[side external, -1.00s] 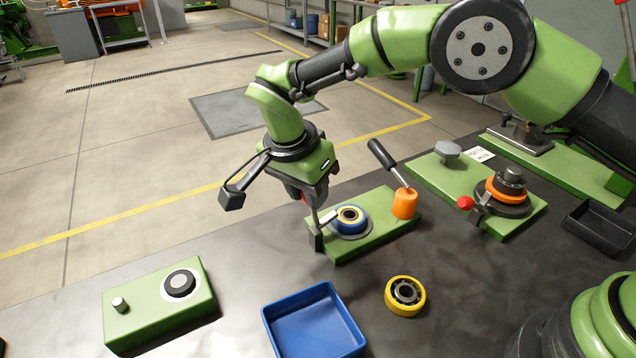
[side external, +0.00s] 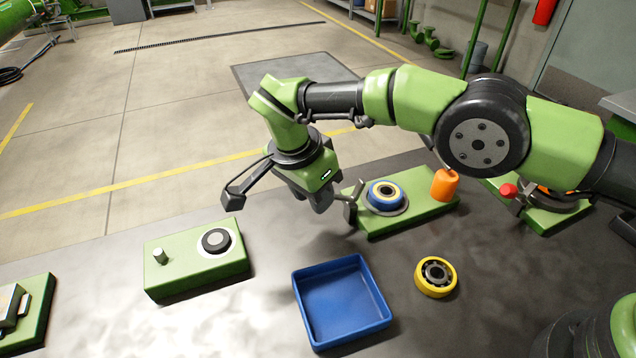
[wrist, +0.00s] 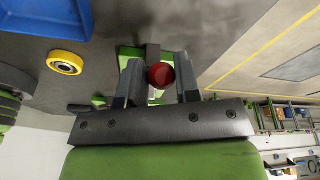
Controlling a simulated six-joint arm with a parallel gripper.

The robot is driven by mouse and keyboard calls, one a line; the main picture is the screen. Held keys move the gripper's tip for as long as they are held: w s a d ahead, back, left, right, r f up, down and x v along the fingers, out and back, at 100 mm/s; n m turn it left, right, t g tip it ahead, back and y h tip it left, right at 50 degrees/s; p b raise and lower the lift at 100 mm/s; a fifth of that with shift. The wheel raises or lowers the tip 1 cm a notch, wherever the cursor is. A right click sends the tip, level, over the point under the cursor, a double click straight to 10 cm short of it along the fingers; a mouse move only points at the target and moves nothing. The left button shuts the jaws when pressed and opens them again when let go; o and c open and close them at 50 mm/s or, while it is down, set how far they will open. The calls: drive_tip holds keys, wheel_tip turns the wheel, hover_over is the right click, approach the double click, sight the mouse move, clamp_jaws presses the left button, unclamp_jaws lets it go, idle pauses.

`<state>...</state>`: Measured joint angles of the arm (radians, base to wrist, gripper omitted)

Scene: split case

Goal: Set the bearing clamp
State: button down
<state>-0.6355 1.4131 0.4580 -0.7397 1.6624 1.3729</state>
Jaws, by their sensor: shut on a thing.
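My gripper (side external: 318,202) is at the left end of a green fixture block (side external: 415,218). In the wrist view its two fingers (wrist: 158,82) close around a red ball knob (wrist: 160,75), which the side view hides. A dark clamp bracket (side external: 350,212) stands at that end of the block, beside the gripper. A blue-rimmed bearing (side external: 387,193) sits in the block's round seat. The clamp arm seems raised off the bearing, though its joint is partly hidden. A yellow bearing (side external: 436,276) lies loose on the table; it also shows in the wrist view (wrist: 65,62).
A blue tray (side external: 340,300) lies in front of the block. A green block with a dark round part (side external: 216,240) stands left. Another fixture with a red knob (side external: 508,190) is partly hidden behind my arm.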

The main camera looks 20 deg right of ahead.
drive_tip(key=shift+w+a+f, duration=0.1)
drive_tip(key=shift+a+f, duration=0.05)
drive_tip(key=shift+a, duration=0.2)
idle(0.3)
drive_tip(key=c, duration=0.9)
unclamp_jaws()
drive_tip(key=shift+d, duration=0.15)
